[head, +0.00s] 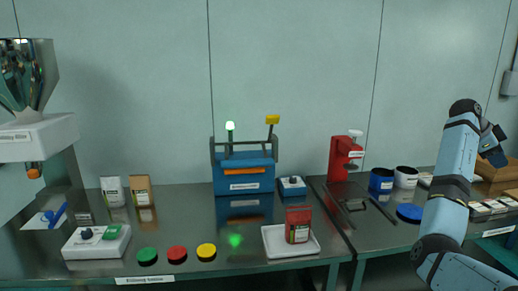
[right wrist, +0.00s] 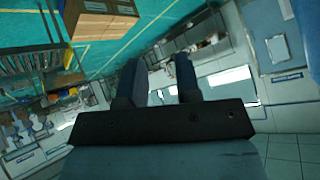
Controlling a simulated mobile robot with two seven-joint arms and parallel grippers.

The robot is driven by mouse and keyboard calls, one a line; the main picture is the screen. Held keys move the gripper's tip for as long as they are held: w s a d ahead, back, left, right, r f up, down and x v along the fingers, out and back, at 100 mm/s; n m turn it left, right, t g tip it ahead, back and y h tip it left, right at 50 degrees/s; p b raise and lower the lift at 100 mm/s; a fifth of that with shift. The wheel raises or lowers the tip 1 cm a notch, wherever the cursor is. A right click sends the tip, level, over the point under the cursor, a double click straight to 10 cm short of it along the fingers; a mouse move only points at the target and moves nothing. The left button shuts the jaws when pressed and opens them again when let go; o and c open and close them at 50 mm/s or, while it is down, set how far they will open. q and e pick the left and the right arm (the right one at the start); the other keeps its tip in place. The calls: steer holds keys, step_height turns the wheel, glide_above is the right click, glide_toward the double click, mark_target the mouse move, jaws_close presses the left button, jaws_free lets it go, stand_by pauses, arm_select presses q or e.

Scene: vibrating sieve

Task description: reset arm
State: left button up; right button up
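My right arm is raised at the right side of the head view. Its blue and black gripper (head: 493,156) hangs in the air over the right end of the tables, near the wall. In the right wrist view its two dark fingers (right wrist: 157,75) stand apart with nothing between them. Their tips show against a blurred, tilted view of the room. My left arm and gripper are not in the head view.
A blue sieve machine (head: 244,178) with a lit green lamp stands at the back. A white tray (head: 270,248) holds a red bag (head: 298,224). A red press (head: 341,158), blue cup (head: 382,180) and wooden box (head: 497,178) stand right. Green, red and yellow discs lie in front.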

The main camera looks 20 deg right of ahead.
steer(key=s+d+r, duration=0.3)
steer(key=s, duration=0.2)
steer(key=w+a+f+n+t+h, duration=0.4)
steer(key=w+a+f+n+t, duration=0.15)
steer(key=w+f+n, duration=0.3)
steer(key=w+a+f+n+t+h, duration=0.4)
steer(key=w+a+f+n, duration=0.25)
steer(key=f+n, duration=0.3)
steer(key=s+a+f+n+t+y, duration=0.3)
steer(key=a+f+n+t+y, duration=0.5)
steer(key=a+f+n, duration=1)
steer(key=s+a+f+g+y, duration=0.1)
steer(key=s+a+f+y, duration=0.2)
steer(key=s+a+f, duration=0.5)
steer(key=s+a+f+n+g+y, duration=0.1)
steer(key=s+a+f+y, duration=0.25)
steer(key=s+a, duration=0.45)
steer(key=s+a+f+g+y, duration=0.1)
steer(key=s+a+f+y, duration=0.35)
steer(key=a, duration=0.65)
steer(key=a+m+t, duration=0.2)
steer(key=a+m, duration=0.3)
steer(key=a, duration=0.8)
step_height(320, 180, up, 10)
steer(key=p, duration=1)
steer(key=shift+w+d+h, duration=0.2)
steer(key=shift+w+h, duration=0.05)
steer(key=shift+h, duration=0.05)
steer(key=shift+r, duration=0.1)
